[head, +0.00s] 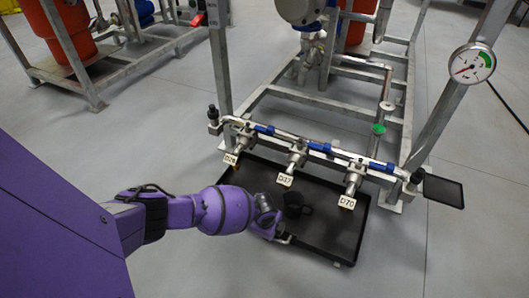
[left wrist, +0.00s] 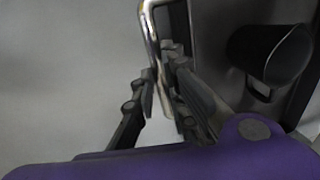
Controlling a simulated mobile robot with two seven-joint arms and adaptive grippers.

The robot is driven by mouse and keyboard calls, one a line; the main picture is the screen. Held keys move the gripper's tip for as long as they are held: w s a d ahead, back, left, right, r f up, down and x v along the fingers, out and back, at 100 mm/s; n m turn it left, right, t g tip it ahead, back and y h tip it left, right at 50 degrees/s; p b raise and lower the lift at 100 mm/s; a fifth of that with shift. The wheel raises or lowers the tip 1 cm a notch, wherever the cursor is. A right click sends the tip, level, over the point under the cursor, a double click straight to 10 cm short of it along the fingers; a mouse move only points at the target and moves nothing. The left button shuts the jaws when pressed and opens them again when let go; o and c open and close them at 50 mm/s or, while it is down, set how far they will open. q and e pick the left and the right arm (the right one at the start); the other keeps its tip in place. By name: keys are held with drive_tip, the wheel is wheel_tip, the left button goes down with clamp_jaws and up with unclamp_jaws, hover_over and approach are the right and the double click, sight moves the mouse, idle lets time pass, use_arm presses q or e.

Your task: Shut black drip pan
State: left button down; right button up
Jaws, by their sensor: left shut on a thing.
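The black drip pan (head: 334,218) is a shallow rectangular tray at floor level in the head view. It juts out from under the skid's front pipe. My left gripper (head: 284,238) is at the pan's near edge. In the left wrist view, the fingers (left wrist: 164,95) are shut on a shiny metal handle (left wrist: 150,30) along the pan's side. A black mug-like container (left wrist: 268,55) stands inside the pan. It also shows in the head view (head: 293,205). My right gripper is in neither view.
Valves tagged D76, D37 (head: 285,180) and D70 (head: 346,202) hang from the pipe above the pan. A pressure gauge (head: 472,64) is on the right post. A black plate (head: 443,191) sticks out at right. Grey floor (head: 420,255) is clear in front and at right.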

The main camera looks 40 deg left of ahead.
use_arm(q)
drive_tip(key=shift+w+r, duration=0.1)
drive_tip(key=shift+w, duration=0.35)
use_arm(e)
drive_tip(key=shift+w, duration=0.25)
use_arm(q)
drive_tip(key=shift+w+a, duration=0.1)
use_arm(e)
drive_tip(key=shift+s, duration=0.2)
use_arm(q)
drive_tip(key=shift+r, duration=0.1)
drive_tip(key=c, duration=2)
unclamp_jaws()
drive_tip(key=shift+o, duration=1)
wheel_tip(320, 180, up, 12)
drive_tip(key=s, duration=0.2)
drive_tip(key=shift+s+d+f, duration=0.15)
drive_tip(key=shift+d+f, duration=0.05)
drive_tip(key=shift+d, duration=0.1)
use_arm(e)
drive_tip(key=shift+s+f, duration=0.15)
